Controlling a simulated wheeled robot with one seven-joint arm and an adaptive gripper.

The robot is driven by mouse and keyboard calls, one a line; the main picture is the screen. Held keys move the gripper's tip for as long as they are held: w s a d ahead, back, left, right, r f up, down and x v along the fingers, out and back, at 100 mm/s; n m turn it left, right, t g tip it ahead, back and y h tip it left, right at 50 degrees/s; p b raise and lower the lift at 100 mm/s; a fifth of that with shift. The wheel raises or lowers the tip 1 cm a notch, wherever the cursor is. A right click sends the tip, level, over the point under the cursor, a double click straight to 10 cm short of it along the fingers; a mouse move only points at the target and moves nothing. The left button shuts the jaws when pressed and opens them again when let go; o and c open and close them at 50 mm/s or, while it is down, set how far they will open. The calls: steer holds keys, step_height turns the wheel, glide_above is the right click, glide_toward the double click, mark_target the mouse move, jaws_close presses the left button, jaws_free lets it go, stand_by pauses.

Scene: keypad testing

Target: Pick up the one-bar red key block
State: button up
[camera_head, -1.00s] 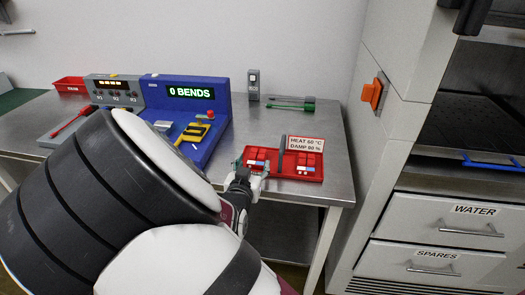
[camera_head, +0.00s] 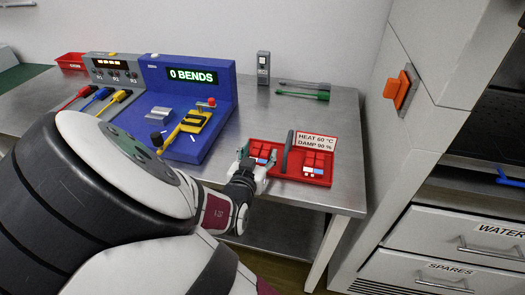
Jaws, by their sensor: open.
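The red tray (camera_head: 284,174) lies near the front right of the metal table, with a dark upright handle (camera_head: 287,152) across its middle. Small red key blocks sit in both halves, several of them in the right half (camera_head: 318,158). Some show white or blue marks, but the bar counts are too small to read, so I cannot tell which is the one-bar block. My gripper (camera_head: 260,166) is open at the tray's left end, its fingers beside the left group of blocks. My gripper partly hides that end.
A blue bend-testing machine (camera_head: 221,115) with a yellow lever (camera_head: 195,121) stands left of the tray. A grey box (camera_head: 110,68) with coloured-handled tools is further left. A cabinet (camera_head: 440,110) rises at right.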

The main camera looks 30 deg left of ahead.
steer(key=c, duration=0.9)
